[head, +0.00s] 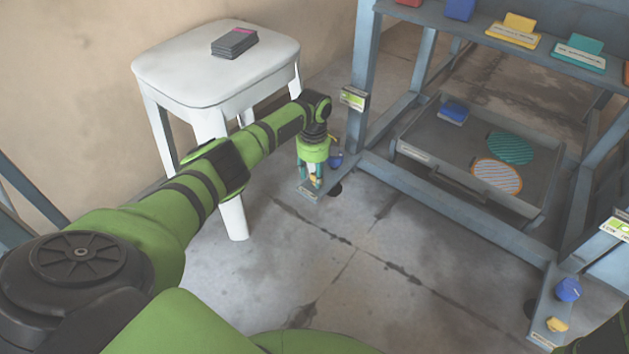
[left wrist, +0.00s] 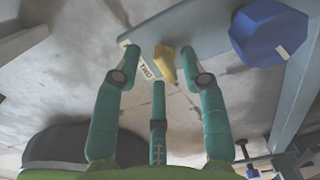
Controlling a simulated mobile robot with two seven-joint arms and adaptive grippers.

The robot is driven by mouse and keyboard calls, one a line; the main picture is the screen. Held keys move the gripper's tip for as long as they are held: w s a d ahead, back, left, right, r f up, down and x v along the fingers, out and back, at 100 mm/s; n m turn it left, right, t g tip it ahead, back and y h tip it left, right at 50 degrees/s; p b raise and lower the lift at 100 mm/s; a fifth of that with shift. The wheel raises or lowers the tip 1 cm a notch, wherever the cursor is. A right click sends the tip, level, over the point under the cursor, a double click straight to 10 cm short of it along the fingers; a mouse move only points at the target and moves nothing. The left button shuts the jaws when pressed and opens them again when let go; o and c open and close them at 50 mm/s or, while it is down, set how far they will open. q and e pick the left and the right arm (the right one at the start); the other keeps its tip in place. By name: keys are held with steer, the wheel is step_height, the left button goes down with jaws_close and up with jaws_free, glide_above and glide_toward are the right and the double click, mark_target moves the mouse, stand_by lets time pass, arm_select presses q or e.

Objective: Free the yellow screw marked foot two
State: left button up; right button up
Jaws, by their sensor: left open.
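My left gripper (head: 313,182) is open, low over the left foot plate of the blue-grey frame. In the left wrist view its teal fingers (left wrist: 160,62) spread around a yellow screw (left wrist: 165,65); I see no clear contact. A white label (left wrist: 138,62) on the plate beside this screw seems to start with "FOOT"; I cannot read its number for sure. A second yellow screw (head: 556,324) stands on the right foot plate (head: 545,338), whose label is too small to read. My right gripper is not in view.
A blue knob (left wrist: 268,32) stands beside the left screw; another blue knob (head: 568,289) is on the right foot. The frame (head: 440,205) holds a grey tray (head: 420,160) with coloured discs. A white stool (head: 190,85) stands left of my gripper. The floor between the feet is clear.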

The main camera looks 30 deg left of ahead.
arm_select(q)
steer(key=shift+f, duration=0.4)
jaws_close()
steer(key=shift+r, duration=0.1)
